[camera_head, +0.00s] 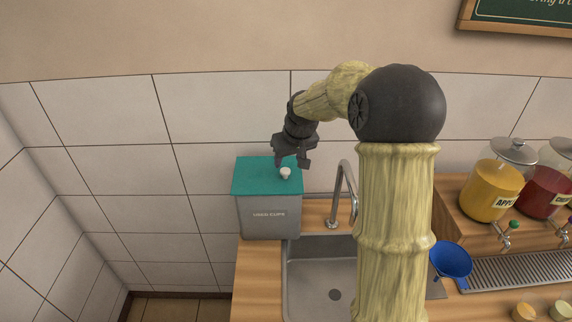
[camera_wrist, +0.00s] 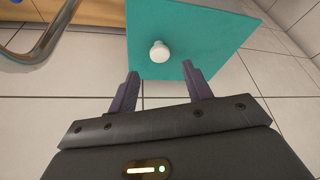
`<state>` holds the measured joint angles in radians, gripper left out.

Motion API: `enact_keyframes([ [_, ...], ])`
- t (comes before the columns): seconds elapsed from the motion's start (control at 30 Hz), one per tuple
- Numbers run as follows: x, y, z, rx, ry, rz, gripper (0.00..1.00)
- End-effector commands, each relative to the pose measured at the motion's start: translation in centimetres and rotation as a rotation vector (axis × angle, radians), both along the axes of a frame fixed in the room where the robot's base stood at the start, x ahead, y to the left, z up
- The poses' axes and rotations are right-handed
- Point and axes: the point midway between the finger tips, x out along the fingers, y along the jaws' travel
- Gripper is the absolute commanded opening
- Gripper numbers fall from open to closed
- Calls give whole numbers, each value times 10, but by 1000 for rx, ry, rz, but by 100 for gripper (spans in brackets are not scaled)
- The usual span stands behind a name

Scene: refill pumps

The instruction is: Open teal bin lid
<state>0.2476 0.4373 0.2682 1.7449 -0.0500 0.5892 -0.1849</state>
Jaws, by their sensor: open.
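The used cups bin is a grey box (camera_head: 266,217) with a flat teal lid (camera_head: 256,176), standing on the wooden counter left of the sink. The lid lies closed on it. A white knob (camera_head: 285,173) stands on the lid; in the wrist view the knob (camera_wrist: 159,51) shows on the teal lid (camera_wrist: 205,30). My gripper (camera_head: 294,163) is open and empty just above the lid, close to the knob. In the wrist view its two dark fingers (camera_wrist: 160,80) point toward the knob, which is beyond the fingertips and not between them.
A metal faucet (camera_head: 341,195) and sink (camera_head: 318,270) are right of the bin. A blue funnel (camera_head: 452,260), a drip tray (camera_head: 510,269) and juice jars (camera_head: 488,190) are further right. A tiled wall is close behind the bin.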

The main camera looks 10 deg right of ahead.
Motion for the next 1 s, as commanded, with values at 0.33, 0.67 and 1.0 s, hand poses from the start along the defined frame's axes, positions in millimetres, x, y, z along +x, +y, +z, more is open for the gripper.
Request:
enact_keyframes([
  [0.33, 19, 4, -46, 0, 1, 1, 50],
  [0.67, 21, 4, -52, -1, 0, 1, 50],
  [1.0, 21, 4, -52, 0, 0, 1, 0],
])
